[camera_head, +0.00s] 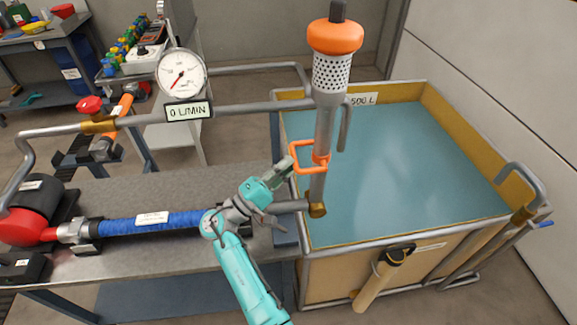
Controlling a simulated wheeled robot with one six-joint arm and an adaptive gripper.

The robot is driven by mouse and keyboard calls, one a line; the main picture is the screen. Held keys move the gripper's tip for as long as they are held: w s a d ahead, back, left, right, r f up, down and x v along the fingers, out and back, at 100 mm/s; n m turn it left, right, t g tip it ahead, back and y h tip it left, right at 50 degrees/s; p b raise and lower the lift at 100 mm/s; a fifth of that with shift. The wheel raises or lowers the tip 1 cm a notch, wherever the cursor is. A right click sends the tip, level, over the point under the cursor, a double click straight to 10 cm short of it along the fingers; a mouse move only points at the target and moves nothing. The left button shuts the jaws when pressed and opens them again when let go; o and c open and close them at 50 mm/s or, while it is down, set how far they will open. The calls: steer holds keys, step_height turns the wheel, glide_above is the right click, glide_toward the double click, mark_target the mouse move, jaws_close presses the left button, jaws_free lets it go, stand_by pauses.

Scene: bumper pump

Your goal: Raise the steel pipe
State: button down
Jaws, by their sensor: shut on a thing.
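The steel pipe (324,130) stands upright at the left edge of the water tank (430,87). It has a perforated section and an orange cap (335,37) on top. An orange loop handle (297,146) sticks out to the left from its lower part. A brass elbow (317,210) is at its foot. My gripper (287,170) is at the left side of the orange handle, shut on it. The fingertips are small, and the exact contact is hard to see.
A gauge (181,73) and a "0 L/MIN" display (188,111) sit by a horizontal pipe behind my arm. A blue hose (150,222) and red pump (30,215) lie on the grey bench (180,260). Wooden-handled tool (375,280) hangs on the tank's front.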

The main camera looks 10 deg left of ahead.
steer(key=shift+f, duration=0.35)
steer(key=c, duration=1.2)
jaws_free()
steer(key=shift+f, duration=0.1)
steer(key=shift+o, duration=0.2)
steer(key=shift+a, duration=0.1)
steer(key=v, duration=1.2)
